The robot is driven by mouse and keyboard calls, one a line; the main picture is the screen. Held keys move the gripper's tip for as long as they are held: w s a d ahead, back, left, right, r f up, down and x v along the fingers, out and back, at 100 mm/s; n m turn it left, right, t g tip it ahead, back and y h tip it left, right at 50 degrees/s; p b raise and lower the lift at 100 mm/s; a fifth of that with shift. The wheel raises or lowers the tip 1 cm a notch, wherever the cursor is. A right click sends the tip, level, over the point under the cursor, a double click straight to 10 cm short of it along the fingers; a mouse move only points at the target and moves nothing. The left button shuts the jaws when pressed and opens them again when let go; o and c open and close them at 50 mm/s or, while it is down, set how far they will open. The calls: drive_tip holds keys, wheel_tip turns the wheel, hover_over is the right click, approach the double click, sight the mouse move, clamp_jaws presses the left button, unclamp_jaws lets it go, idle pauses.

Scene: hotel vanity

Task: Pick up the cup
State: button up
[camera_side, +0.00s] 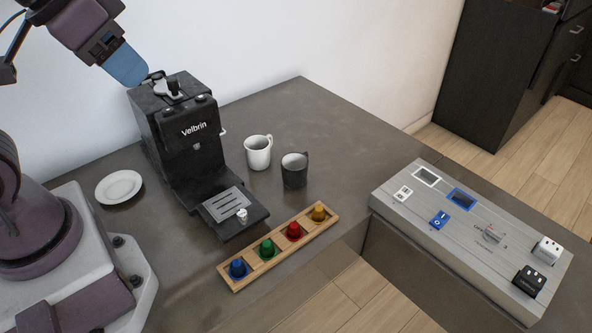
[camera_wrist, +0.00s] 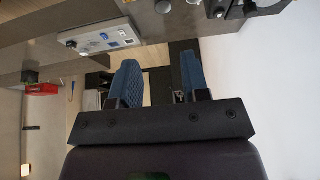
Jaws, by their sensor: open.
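A white cup (camera_side: 258,152) stands upright on the grey counter, just right of the coffee machine. A dark grey cup (camera_side: 294,171) stands upright to its right and a little nearer, apart from it. My gripper (camera_side: 128,67) is high at the upper left in the side view, above and behind the coffee machine and away from both cups. In the wrist view my gripper (camera_wrist: 160,78) shows two blue fingers spread apart with nothing between them. I cannot make out either cup in the wrist view.
A black coffee machine (camera_side: 182,135) stands between my gripper and the cups. A wooden tray (camera_side: 283,252) with several coloured capsules lies in front. A white saucer (camera_side: 119,187) is at the left. A control panel (camera_side: 470,235) is at the right. The counter behind the cups is clear.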

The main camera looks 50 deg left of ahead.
drive_tip(key=o, duration=0.8)
drive_tip(key=m+y, duration=1.1)
drive_tip(key=m, duration=1.1)
approach(296, 173)
drive_tip(key=s, duration=0.1)
drive_tip(key=s+f, duration=0.1)
drive_tip(key=s, duration=0.1)
drive_tip(key=s+a+f, duration=0.1)
drive_tip(key=s, duration=0.1)
drive_tip(key=w, duration=0.1)
drive_tip(key=w+m+t, duration=0.1)
drive_tip(key=w+d, duration=0.1)
drive_tip(key=shift+w+d+r+m+t, duration=0.15)
drive_tip(key=shift+w+r+m+t, duration=0.15)
drive_tip(key=shift+t, duration=0.1)
drive_tip(key=shift+w+r+m+t, duration=0.1)
drive_tip(key=shift+w+m+t, duration=0.2)
drive_tip(key=shift+w, duration=0.05)
drive_tip(key=x, duration=0.7)
drive_tip(key=shift+a, duration=0.25)
drive_tip(key=shift+s+x, duration=0.25)
drive_tip(key=shift+x, duration=2.45)
